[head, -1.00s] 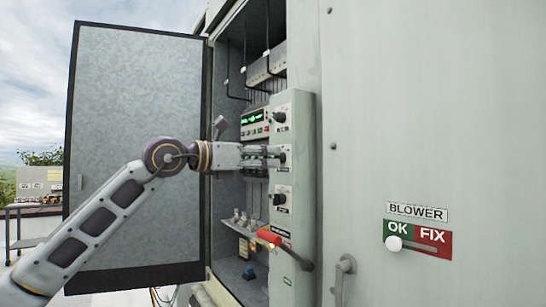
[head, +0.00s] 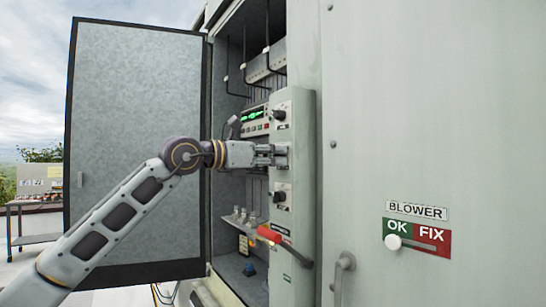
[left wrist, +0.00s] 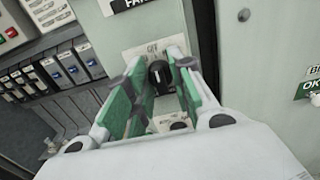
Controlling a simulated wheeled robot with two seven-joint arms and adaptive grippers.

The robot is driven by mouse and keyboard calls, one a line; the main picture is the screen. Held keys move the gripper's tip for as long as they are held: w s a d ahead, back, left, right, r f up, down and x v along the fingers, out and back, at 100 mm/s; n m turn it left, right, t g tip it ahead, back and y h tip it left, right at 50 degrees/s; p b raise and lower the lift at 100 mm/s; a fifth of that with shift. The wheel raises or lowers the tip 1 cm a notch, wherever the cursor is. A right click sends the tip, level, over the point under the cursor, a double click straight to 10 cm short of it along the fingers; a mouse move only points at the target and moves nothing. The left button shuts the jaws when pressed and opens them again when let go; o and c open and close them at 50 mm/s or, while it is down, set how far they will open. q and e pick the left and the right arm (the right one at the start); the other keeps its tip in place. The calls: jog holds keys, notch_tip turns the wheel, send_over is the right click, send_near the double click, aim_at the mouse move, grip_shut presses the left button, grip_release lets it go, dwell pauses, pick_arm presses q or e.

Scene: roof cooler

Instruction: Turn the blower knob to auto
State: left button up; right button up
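The control panel (head: 303,190) is a pale green strip inside the open cabinet, with black knobs in a column. The upper knob (head: 279,115) and lower knob (head: 279,197) show in the head view. My left gripper (head: 283,156) is at the middle knob and hides it there. In the left wrist view, this black knob (left wrist: 160,75) sits between the two green-padded fingers of my left gripper (left wrist: 153,80). The fingers are open, with a gap visible on each side. My right gripper is not in view.
The cabinet door (head: 138,150) stands open at the left. A red-handled lever (head: 270,235) juts out below the knobs. A display (head: 253,118) with a green screen is behind the panel. A BLOWER OK/FIX slider (head: 393,242) and a door handle (head: 344,270) are at the right.

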pick_arm(q)
grip_shut()
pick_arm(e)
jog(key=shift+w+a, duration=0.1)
